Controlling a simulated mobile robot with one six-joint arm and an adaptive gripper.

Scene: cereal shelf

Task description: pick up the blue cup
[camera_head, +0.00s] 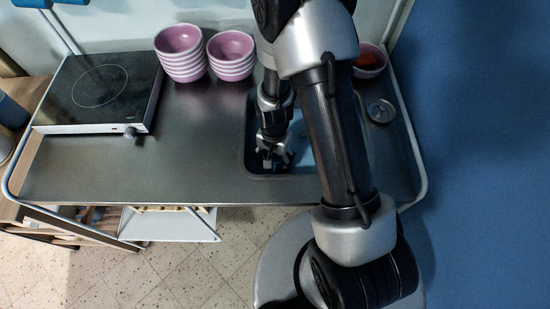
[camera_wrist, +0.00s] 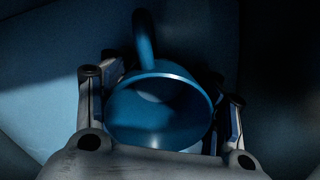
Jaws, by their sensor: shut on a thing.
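The blue cup (camera_wrist: 160,115) shows in the wrist view between the two fingers of my gripper (camera_wrist: 160,108). Its open mouth faces the camera and its handle points away, toward the top of the picture. One finger lies along its left side and the other along its right side, shut on it. In the head view my gripper (camera_head: 273,158) points down at the sink (camera_head: 250,150), near its front edge. The cup cannot be made out in that view.
Two stacks of pink striped bowls (camera_head: 181,67) (camera_head: 230,69) stand at the back of the metal counter (camera_head: 190,130). A black hotplate (camera_head: 98,92) is at the left. A pink bowl with something orange (camera_head: 369,60) is at the right. An open drawer (camera_head: 168,224) juts out below the front edge.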

